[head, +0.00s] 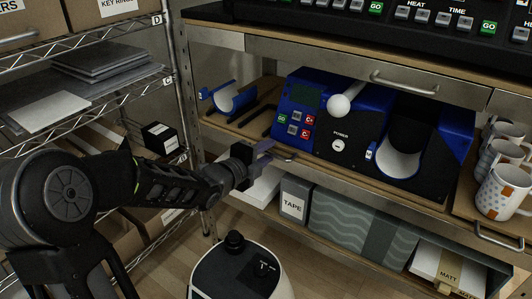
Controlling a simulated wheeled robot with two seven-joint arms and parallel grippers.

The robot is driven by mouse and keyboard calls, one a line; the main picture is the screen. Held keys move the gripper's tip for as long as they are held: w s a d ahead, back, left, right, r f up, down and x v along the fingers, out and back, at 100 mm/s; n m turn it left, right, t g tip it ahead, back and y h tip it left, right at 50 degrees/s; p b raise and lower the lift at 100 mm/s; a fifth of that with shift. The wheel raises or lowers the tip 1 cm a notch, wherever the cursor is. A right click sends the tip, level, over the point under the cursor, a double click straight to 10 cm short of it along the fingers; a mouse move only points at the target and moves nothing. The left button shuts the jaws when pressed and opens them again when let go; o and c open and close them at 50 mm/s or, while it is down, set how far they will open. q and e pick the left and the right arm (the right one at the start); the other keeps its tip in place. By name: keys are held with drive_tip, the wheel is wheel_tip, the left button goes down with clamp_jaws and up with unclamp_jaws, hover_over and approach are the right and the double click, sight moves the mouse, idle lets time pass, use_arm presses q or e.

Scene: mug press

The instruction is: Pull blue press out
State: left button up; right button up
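The blue press (390,105) is a blue and black machine with a white ball knob, small buttons and a curved pale cradle. It stands on a wooden shelf board (232,127). A metal handle (288,157) is on the board's front edge, partly hidden by my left gripper (266,149). The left gripper is at the handle's left end, in front of the press's lower left corner. The gap between its fingers is too small to make out, and I cannot tell whether it touches the handle. My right gripper is out of view.
A separate blue cradle (230,97) lies left of the press. Patterned mugs (502,190) stand on the right. A control panel (420,18) is above. A tape box (295,199) and a wavy-patterned box (360,225) sit below. Wire shelves (90,75) fill the left.

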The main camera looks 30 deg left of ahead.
use_arm(q)
clamp_jaws()
idle(1.3)
